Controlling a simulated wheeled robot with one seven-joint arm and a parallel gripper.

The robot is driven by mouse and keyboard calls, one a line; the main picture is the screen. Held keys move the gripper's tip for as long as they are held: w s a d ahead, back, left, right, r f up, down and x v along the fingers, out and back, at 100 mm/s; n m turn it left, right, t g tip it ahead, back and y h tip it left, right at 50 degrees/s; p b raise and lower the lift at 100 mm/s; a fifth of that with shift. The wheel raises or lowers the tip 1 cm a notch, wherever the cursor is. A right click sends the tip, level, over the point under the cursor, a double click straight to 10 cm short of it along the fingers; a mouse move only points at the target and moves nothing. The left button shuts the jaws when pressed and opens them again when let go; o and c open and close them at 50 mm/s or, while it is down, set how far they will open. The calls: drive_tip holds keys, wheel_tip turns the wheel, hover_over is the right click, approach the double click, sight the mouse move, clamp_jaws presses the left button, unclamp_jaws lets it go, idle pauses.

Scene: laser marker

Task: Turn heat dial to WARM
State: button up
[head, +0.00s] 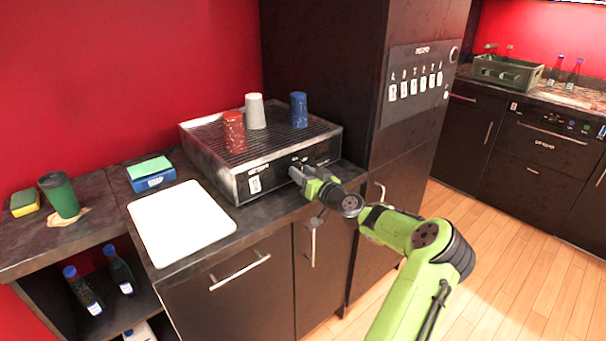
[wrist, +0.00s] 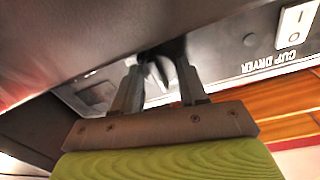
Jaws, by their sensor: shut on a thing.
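The cup dryer (head: 238,160) is a dark box with a ribbed top, standing on the counter. My gripper (head: 297,174) is at its front panel in the head view. In the wrist view my gripper (wrist: 158,82) has its two fingers around a dark heat dial (wrist: 165,68), which is partly hidden between them. The dial's pointer setting and its WARM mark cannot be read. A white switch (wrist: 295,25) and the label CUP DRYER show upside down on the panel in the wrist view.
A red cup (head: 234,132), a grey cup (head: 255,112) and a blue cup (head: 299,110) stand on the dryer. A white board (head: 181,222) lies on the counter in front. A tall dark cabinet (head: 345,60) rises to the right.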

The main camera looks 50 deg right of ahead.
drive_tip(key=shift+m, duration=0.3)
drive_tip(key=m+p, duration=0.4)
drive_tip(key=m, duration=0.1)
drive_tip(key=shift+r+g, duration=0.2)
drive_tip(key=shift+g, duration=0.1)
drive_tip(key=m+p, duration=0.3)
drive_tip(key=m, duration=0.2)
drive_tip(key=shift+d+f+y+p, duration=0.15)
drive_tip(key=shift+y+p, duration=0.2)
drive_tip(key=shift+y, duration=0.05)
drive_tip(key=shift+m, duration=0.4)
drive_tip(key=o, duration=1.1)
drive_tip(key=shift+c, duration=0.2)
drive_tip(key=shift+s, duration=0.1)
drive_tip(key=v, duration=1.5)
drive_tip(key=shift+s+p, duration=0.3)
drive_tip(key=shift+p, duration=0.15)
